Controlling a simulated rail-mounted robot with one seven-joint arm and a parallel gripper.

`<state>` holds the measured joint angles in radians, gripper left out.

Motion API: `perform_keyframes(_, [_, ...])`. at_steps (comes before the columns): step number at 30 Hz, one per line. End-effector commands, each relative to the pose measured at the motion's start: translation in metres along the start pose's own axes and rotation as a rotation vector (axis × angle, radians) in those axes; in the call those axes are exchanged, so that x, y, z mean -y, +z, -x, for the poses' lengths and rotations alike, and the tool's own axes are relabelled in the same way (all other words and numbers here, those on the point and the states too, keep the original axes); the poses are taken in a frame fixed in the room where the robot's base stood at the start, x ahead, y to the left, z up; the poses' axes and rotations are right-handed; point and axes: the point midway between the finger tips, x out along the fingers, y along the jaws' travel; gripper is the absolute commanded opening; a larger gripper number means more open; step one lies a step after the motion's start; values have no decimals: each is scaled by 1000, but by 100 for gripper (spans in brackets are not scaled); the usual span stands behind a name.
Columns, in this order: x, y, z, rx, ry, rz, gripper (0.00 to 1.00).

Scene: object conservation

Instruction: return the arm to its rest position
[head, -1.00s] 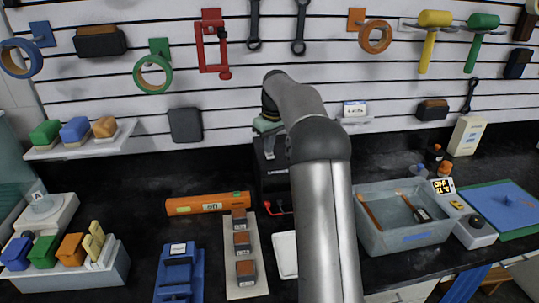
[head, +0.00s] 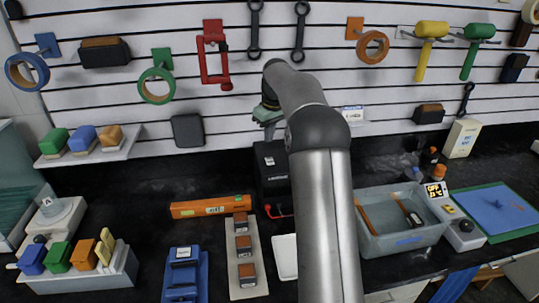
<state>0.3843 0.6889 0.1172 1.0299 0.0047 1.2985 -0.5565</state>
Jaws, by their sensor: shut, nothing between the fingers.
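My arm (head: 325,215) rises from the bottom middle of the head view and bends toward the slatted wall. My gripper (head: 268,118) shows only in part at the arm's far end, left of the forearm, above a black box (head: 271,165). The arm hides part of it. It is shut, and nothing shows in it. It appears apart from the box, though the depth between them is hard to judge.
A grey bin (head: 400,240) with tools stands right of my arm. An orange level (head: 210,206), a tray of blocks (head: 262,285) and a blue holder (head: 203,285) lie left. Tools hang on the slatted wall (head: 300,85); a small shelf (head: 90,148) holds coloured blocks.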

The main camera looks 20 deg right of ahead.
Motion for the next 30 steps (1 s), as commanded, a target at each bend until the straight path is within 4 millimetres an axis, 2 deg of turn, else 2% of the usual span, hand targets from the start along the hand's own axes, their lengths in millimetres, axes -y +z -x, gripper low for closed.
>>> perform_keyframes(1, [0, -1, 5, 0, 0, 0, 0])
perform_keyframes(15, [0, -1, 4, 0, 0, 0, 0])
perform_keyframes(18, [9, 2, 9, 1, 3, -1, 0])
perform_keyframes(20, [24, 7, 16, 5, 6, -5, 0])
perform_keyframes(23, [62, 26, 31, 15, 15, -22, 0])
perform_keyframes(26, [111, 63, 45, 27, 26, -54, 0])
perform_keyframes(30, [174, 131, 52, 38, 38, -108, 0])
